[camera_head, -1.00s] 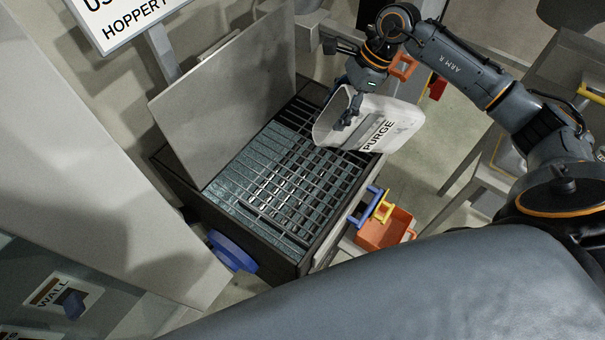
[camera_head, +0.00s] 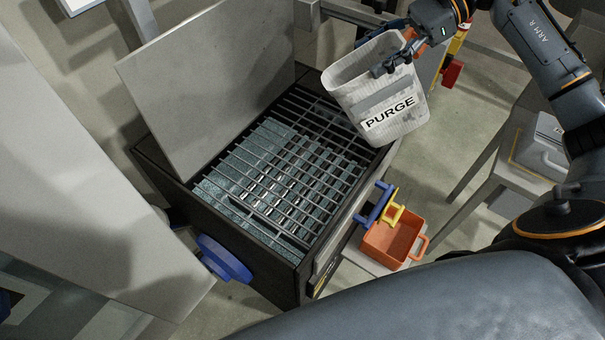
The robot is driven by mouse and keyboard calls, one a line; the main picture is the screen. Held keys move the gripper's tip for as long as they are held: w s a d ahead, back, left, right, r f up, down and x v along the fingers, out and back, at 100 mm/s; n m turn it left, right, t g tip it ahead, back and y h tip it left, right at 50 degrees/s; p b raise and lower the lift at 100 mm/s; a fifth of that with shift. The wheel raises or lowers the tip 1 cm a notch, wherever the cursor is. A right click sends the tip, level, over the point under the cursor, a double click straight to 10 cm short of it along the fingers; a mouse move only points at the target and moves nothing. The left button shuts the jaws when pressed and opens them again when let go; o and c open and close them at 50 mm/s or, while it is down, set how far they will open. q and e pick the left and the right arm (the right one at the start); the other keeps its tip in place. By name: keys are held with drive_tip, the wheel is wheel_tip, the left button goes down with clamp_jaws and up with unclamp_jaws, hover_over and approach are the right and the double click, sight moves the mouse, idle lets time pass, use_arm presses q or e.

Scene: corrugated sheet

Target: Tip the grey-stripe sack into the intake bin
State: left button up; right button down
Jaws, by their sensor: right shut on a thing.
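The sack (camera_head: 378,84) is whitish with a grey stripe and a PURGE label. It hangs nearly upright, slightly tilted, over the far right corner of the intake bin (camera_head: 168,177). Its open mouth faces up. My right gripper (camera_head: 388,66) is shut on the sack's rim at its upper right. The bin is dark with a bar grate (camera_head: 300,150) across its top, and bluish-grey granular material shows beneath the bars. The bin's grey lid (camera_head: 215,85) stands open at the back left. My left gripper is not in view.
An orange tray (camera_head: 392,243) sits at the bin's right side, near a blue handle (camera_head: 374,206) and a yellow handle (camera_head: 391,211). A blue round part (camera_head: 224,259) is on the bin's front left. A grey case (camera_head: 540,147) rests on a stand at right.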

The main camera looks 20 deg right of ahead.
drive_tip(key=d+y+b, duration=0.2)
drive_tip(key=b, duration=0.2)
drive_tip(key=s+d+f+t+y+b, duration=0.1)
drive_tip(key=d+y+b, duration=0.1)
drive_tip(key=b, duration=0.3)
drive_tip(key=d+y+b, duration=0.2)
drive_tip(key=b, duration=0.3)
drive_tip(key=shift+s+d+f, duration=0.25)
drive_tip(key=shift+d+f, duration=0.05)
drive_tip(key=shift+d, duration=0.05)
drive_tip(key=shift+d+b, duration=0.15)
drive_tip(key=shift+b, duration=0.15)
drive_tip(key=shift+r+t, duration=0.1)
drive_tip(key=shift+t, duration=0.2)
